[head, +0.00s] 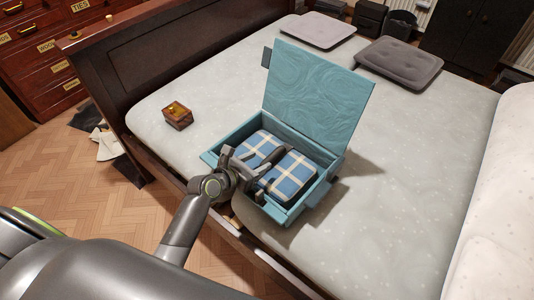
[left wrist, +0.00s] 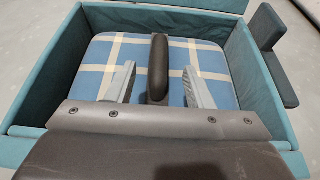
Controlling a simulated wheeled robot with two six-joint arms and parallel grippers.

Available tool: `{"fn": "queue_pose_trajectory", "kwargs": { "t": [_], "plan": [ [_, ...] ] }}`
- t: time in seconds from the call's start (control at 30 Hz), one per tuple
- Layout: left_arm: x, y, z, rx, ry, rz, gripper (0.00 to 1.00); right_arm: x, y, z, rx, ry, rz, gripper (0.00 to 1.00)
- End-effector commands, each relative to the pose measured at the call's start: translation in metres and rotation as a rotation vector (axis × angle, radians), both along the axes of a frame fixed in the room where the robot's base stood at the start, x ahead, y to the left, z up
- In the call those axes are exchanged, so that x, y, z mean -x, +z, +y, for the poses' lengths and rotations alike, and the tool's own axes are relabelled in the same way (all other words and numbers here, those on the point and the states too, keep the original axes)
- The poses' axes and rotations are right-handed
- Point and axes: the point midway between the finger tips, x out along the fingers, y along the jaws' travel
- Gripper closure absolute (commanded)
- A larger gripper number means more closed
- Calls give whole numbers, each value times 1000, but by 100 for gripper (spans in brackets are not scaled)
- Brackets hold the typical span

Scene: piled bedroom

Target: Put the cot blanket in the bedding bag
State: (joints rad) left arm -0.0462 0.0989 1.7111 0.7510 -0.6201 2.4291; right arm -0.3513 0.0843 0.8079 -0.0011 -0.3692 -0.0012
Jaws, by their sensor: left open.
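The cot blanket (head: 291,180), a folded blue check pad with cream stripes, lies inside the teal bedding bag (head: 316,100), a box-like case on the bed with its lid standing up. The blanket also shows in the left wrist view (left wrist: 98,58), within the bag's walls (left wrist: 252,75). My left gripper (head: 264,168) is over the blanket inside the bag's opening. Its two pale fingers are apart in the left wrist view (left wrist: 159,88), with a dark upright handle-like bar (left wrist: 158,62) between them. Whether the fingers touch the blanket is unclear. My right gripper is not in view.
The bag rests on a pale mattress (head: 400,215) near the bed's wooden side rail. A small wooden box (head: 177,115) stands left of it. Two grey cushions (head: 400,62) (head: 318,30) lie behind. The raised lid stands beyond my gripper. The mattress to the right is clear.

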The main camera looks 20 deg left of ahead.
Motion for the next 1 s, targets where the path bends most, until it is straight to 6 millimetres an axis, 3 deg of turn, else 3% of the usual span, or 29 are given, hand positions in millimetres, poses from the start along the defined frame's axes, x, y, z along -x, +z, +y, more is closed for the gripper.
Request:
{"fn": "queue_pose_trajectory", "kwargs": {
  "t": [0.1,0.3,1.0],
  "plan": [
    [18,9,7,-1,0,1,53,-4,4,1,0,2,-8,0],
    [32,14,13,-1,-1,1,53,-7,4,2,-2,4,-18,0],
    [33,15,13,0,-1,0,53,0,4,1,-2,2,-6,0]
  ]
}}
